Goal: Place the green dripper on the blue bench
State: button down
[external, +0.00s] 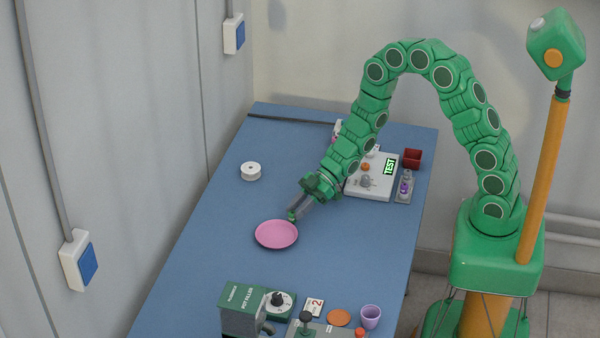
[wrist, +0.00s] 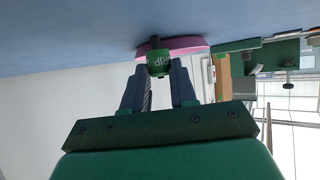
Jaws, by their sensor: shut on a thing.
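My gripper (external: 297,211) is low over the blue bench (external: 215,225), just above and beside the right rim of a pink saucer (external: 276,235). In the wrist view my gripper (wrist: 160,75) is shut on the green dripper (wrist: 159,62), a small green piece with pale letters and a dark tip. The dripper (external: 292,215) shows as a small green spot at the fingertips in the external view. The pink saucer (wrist: 188,45) is right behind the dripper in the wrist view. I cannot tell whether the dripper touches the saucer or the bench.
A white spool (external: 251,171) stands on the bench beyond the saucer. A white test box (external: 372,178) and a dark red pot (external: 412,158) stand at the right. A green pot filler (external: 245,309), an orange disc (external: 339,318) and a purple pot (external: 370,316) are nearer. The left of the bench is clear.

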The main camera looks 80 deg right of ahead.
jog(key=c, duration=0.9)
grip_release()
jog(key=shift+r, duration=0.15)
jog(key=v, duration=1.2)
